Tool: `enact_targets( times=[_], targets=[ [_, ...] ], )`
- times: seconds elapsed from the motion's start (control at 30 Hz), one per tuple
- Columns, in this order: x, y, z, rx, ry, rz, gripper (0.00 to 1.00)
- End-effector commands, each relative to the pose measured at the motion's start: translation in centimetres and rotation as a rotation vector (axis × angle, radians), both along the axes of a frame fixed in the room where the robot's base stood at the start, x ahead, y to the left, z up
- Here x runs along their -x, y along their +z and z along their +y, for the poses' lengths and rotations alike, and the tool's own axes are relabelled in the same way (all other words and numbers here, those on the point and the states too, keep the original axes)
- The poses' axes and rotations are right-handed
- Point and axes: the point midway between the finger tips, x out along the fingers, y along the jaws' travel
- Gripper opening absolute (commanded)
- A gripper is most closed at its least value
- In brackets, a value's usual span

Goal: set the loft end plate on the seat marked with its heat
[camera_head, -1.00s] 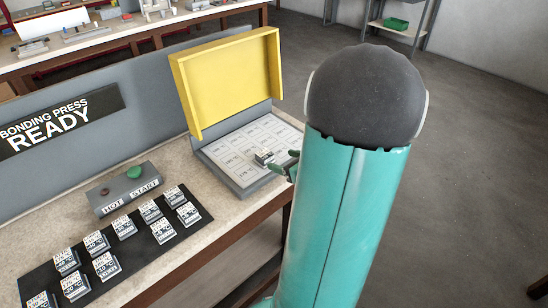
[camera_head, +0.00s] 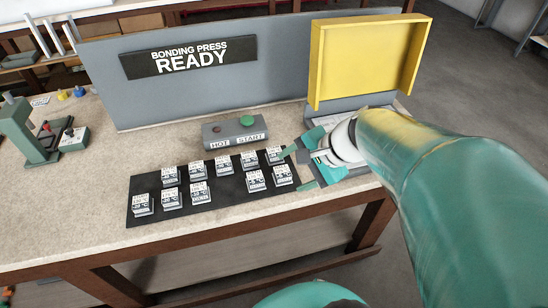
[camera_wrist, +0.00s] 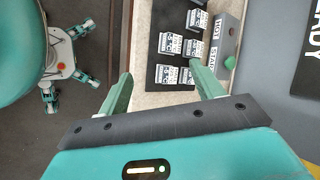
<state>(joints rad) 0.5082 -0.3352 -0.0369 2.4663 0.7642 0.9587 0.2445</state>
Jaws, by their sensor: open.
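Several small white-topped, dark-sided label blocks (camera_head: 223,164) stand in two rows on a black mat (camera_head: 230,190). They also show in the wrist view (camera_wrist: 170,43). The print is too small to tell which is the loft end plate. My gripper (camera_head: 296,169) is open, with its green fingers at the right end of the mat, near the last blocks. In the wrist view my gripper (camera_wrist: 163,76) has nothing between its fingertips, and blocks lie beyond them. The grey press bed with its marked seats is mostly hidden behind my arm, below the raised yellow lid (camera_head: 365,62).
A grey control box (camera_head: 235,132) with a green START button (camera_head: 246,121) stands behind the mat. A grey panel with a READY sign (camera_head: 190,57) rises behind. A green stand (camera_head: 30,135) is at the left. The bench front left of the mat is clear.

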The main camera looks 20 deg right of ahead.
Motion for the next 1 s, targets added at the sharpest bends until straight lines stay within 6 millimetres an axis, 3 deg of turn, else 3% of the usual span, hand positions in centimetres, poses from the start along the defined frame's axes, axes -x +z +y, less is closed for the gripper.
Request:
enact_targets(
  times=[0.03, 0.13, 0.3, 0.4, 0.57, 1.0],
  targets=[
    [0.8, 0.8, 1.9, 0.112, 0.143, -0.027, 0.66],
    [2.6, 2.0, 4.0, 0.348, 0.415, -0.08, 0.66],
    [4.7, 4.5, 5.8, 0.715, 0.794, -0.194, 0.66],
    [5.3, 5.7, 6.1, 0.859, 0.922, -0.242, 0.66],
    [5.6, 6.3, 6.0, 0.944, 0.99, -0.266, 0.66],
    [5.6, 6.3, 6.0, 0.941, 0.987, -0.264, 0.66]
  ],
)
